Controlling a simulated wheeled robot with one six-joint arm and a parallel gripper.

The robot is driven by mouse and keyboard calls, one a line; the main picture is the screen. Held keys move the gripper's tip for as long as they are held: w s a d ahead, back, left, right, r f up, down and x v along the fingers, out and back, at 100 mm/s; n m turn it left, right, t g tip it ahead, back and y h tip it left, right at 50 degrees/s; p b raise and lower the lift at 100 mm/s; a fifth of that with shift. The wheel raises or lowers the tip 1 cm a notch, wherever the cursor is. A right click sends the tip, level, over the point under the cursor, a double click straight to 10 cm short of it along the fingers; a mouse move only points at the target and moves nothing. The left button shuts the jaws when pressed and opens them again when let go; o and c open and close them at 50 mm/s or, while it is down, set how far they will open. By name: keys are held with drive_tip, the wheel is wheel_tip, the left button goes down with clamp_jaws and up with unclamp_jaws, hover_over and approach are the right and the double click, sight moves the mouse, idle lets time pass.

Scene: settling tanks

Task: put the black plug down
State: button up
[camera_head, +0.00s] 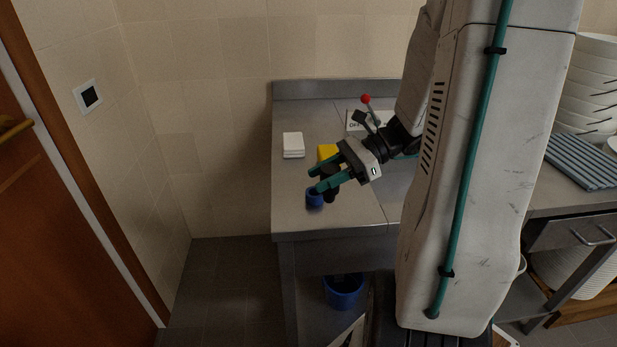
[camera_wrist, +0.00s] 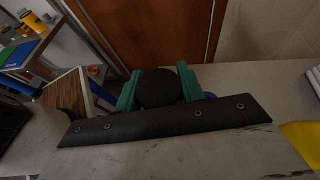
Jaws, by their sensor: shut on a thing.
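The black plug (camera_head: 330,190) is between the teal fingers of my gripper (camera_head: 320,180), above the front left part of the steel worktop (camera_head: 350,215). Its lower end shows just below the fingers; I cannot tell whether it touches the worktop. In the wrist view the plug (camera_wrist: 158,88) shows as a round dark top, with a teal finger against it on each side. My gripper (camera_wrist: 159,90) is shut on it. A small blue cup-like thing (camera_head: 314,198) stands close beside the plug, partly hidden by the fingers; a bit of blue shows in the wrist view too.
A white stack (camera_head: 293,144) and a yellow thing (camera_head: 327,152) stand behind my gripper. A red-knobbed lever (camera_head: 366,98) rises by a sign at the back. A blue bucket (camera_head: 343,290) is below. Bare worktop lies left of the plug; the front edge is near.

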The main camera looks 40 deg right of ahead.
drive_tip(key=w+f, duration=0.1)
drive_tip(key=w, duration=0.1)
drive_tip(key=w+f, duration=0.1)
drive_tip(key=w, duration=0.1)
drive_tip(key=w+d+f, duration=0.1)
drive_tip(key=w, duration=0.1)
drive_tip(key=shift+w+d+f, duration=0.1)
drive_tip(key=shift+w+f, duration=0.05)
drive_tip(key=shift+f, duration=0.45)
drive_tip(key=shift+f, duration=0.25)
drive_tip(key=o, duration=1)
drive_tip(key=shift+c, duration=0.2)
drive_tip(key=shift+r, duration=0.15)
